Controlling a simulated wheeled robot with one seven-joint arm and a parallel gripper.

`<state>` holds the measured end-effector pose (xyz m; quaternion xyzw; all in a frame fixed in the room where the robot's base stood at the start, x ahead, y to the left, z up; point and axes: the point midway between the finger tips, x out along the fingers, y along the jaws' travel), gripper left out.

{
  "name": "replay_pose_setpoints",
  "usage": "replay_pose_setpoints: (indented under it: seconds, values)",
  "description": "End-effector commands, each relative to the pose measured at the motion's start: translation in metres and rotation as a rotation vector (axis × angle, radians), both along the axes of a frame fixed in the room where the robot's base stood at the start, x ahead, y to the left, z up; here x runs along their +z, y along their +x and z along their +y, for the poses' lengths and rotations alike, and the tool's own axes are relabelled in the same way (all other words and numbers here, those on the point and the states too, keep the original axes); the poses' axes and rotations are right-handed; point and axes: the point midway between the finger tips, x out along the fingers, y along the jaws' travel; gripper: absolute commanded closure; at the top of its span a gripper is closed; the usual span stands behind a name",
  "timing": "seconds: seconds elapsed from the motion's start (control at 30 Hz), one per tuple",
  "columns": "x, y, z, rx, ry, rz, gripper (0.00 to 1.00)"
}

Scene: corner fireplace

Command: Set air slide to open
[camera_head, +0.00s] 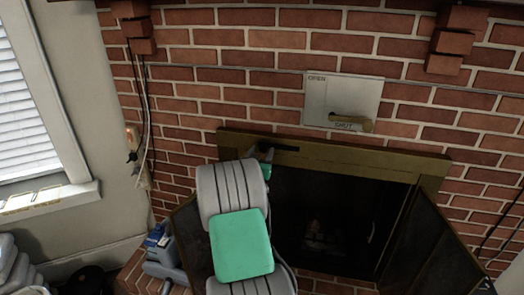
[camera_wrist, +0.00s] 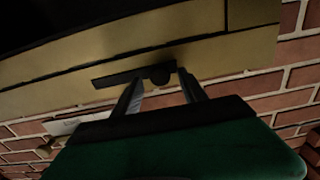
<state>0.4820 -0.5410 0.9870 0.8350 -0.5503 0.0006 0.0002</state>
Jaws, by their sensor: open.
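The air slide is a dark slot (camera_head: 281,148) in the brass top bar of the fireplace surround. The slot runs from the knob to the left in that view, and to the right of my gripper in the head view. My gripper (camera_head: 262,153) is at the slot's left end in the head view and hides the knob there. In the wrist view my open gripper (camera_wrist: 160,84) has a fingertip on each side of the knob. I cannot tell whether either finger touches it.
A pale plate (camera_head: 343,92) marked OPEN and SHUT is on the bricks above, its brass handle (camera_head: 351,123) by SHUT. Fireplace doors (camera_head: 430,250) swing outward below. A blue-grey object (camera_head: 162,255) sits on the hearth at left.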

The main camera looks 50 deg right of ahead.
Motion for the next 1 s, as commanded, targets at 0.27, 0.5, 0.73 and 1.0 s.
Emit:
replay_pose_setpoints:
  seconds: [0.27, 0.5, 0.73, 1.0]
  values:
    - [-0.0008, 0.0021, -0.0036, 0.001, 0.001, 0.000, 0.50]
    - [-0.0007, 0.0021, -0.0033, 0.001, 0.001, 0.000, 0.69]
    - [-0.0007, 0.0021, -0.0033, 0.001, 0.002, 0.001, 0.88]
    - [-0.0007, 0.0021, -0.0031, 0.001, 0.002, 0.001, 1.00]
